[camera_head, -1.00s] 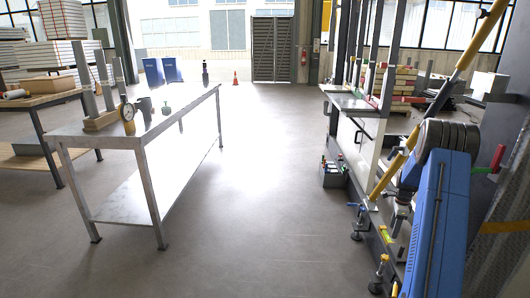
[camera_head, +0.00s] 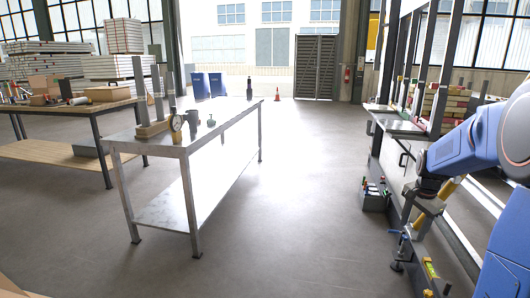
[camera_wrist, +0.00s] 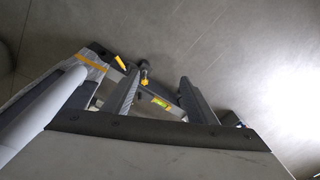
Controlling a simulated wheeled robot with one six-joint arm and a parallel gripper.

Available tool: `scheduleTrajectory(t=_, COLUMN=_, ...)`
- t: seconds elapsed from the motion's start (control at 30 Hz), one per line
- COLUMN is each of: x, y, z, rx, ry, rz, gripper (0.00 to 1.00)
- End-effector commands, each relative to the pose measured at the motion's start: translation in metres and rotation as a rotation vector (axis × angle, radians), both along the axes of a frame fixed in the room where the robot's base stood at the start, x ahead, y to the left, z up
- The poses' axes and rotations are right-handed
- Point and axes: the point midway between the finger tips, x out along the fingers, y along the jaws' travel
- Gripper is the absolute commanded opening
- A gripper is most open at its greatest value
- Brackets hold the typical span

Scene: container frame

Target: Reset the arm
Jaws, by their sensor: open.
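My gripper (camera_wrist: 157,92) shows in the wrist view as two dark grey fingers standing apart, with nothing held between them. Beyond them are grey floor and a dark frame with yellow parts. In the head view my blue arm (camera_head: 468,148) comes in from the right edge and slopes down to the left, in front of the frame. Its dark end (camera_head: 430,186) is close to a yellow bar in the picture. I cannot tell whether they touch, and the fingers cannot be made out there.
A metal table (camera_head: 212,140) with a dial gauge and small items stands left of centre. A wooden-topped table (camera_head: 62,108) is behind it. The dark frame (camera_head: 398,130) with clamps runs along the right, a toolbox (camera_head: 374,196) beside it. The central floor is clear.

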Motion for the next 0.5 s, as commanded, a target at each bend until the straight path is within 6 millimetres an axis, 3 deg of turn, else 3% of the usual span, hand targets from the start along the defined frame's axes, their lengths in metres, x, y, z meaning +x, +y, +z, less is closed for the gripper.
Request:
scheduleTrajectory(t=0.2, x=-0.046, y=0.055, z=0.039, rx=-0.039, ry=-0.031, rz=0.198, gripper=0.52)
scheduleTrajectory(t=0.5, x=-0.116, y=0.117, z=0.072, rx=-0.096, ry=-0.071, rz=0.468, gripper=0.52)
